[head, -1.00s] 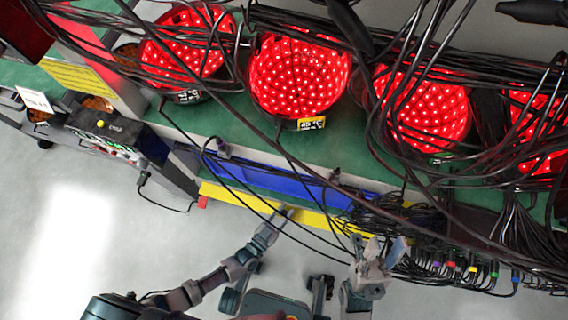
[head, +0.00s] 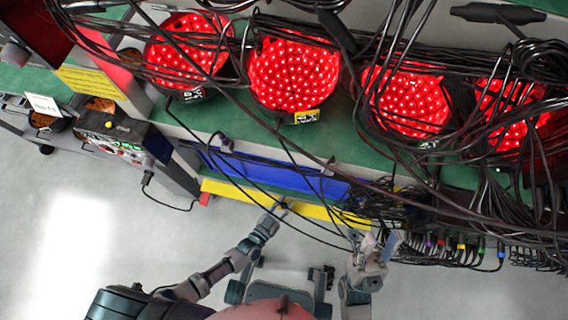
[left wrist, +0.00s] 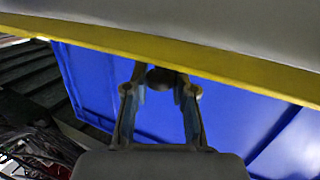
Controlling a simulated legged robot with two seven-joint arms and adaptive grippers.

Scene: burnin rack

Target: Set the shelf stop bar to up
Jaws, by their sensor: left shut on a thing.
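The shelf stop bar appears to be the long yellow bar (head: 236,194) along the front lower edge of the rack, below a blue panel (head: 262,173). In the left wrist view the yellow bar (left wrist: 235,69) crosses above my fingertips, with the blue panel (left wrist: 235,115) behind. My left gripper (head: 281,207) is at the middle of the bar. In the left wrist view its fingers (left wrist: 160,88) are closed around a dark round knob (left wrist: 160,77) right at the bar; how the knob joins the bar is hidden. My right gripper (head: 378,244) is open and empty, right of the left one.
Several red-lit round lamps (head: 294,72) stand on the green shelf (head: 225,122) above. Loose black cables hang over the rack front and near my right gripper. A black control box (head: 108,130) is at the left. The grey floor (head: 110,220) is free at the lower left.

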